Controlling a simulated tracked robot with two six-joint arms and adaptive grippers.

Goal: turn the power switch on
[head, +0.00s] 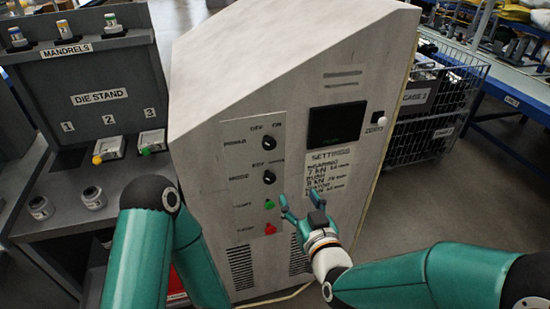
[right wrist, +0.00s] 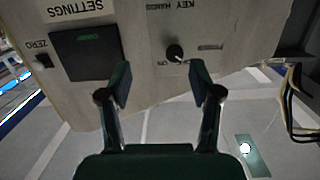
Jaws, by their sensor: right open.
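The power switch (head: 268,142) is a black knob at the top of the control panel on the pale cabinet, below the OFF and ON labels. It also shows in the right wrist view (right wrist: 175,53), upside down, ahead of the fingers. I cannot tell which label its pointer faces. My right gripper (head: 298,203) is open and empty, lower and to the right of the switch in the head view. In the right wrist view its fingers (right wrist: 163,82) are spread, apart from the switch. My left arm shows at lower left, but its gripper does not.
Below the switch are the mode knob (head: 269,177), a green button (head: 269,204) and a red button (head: 270,229). A dark display (head: 337,124) is at right. A die stand (head: 75,232) stands left of the cabinet, and a wire cage (head: 436,110) stands right.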

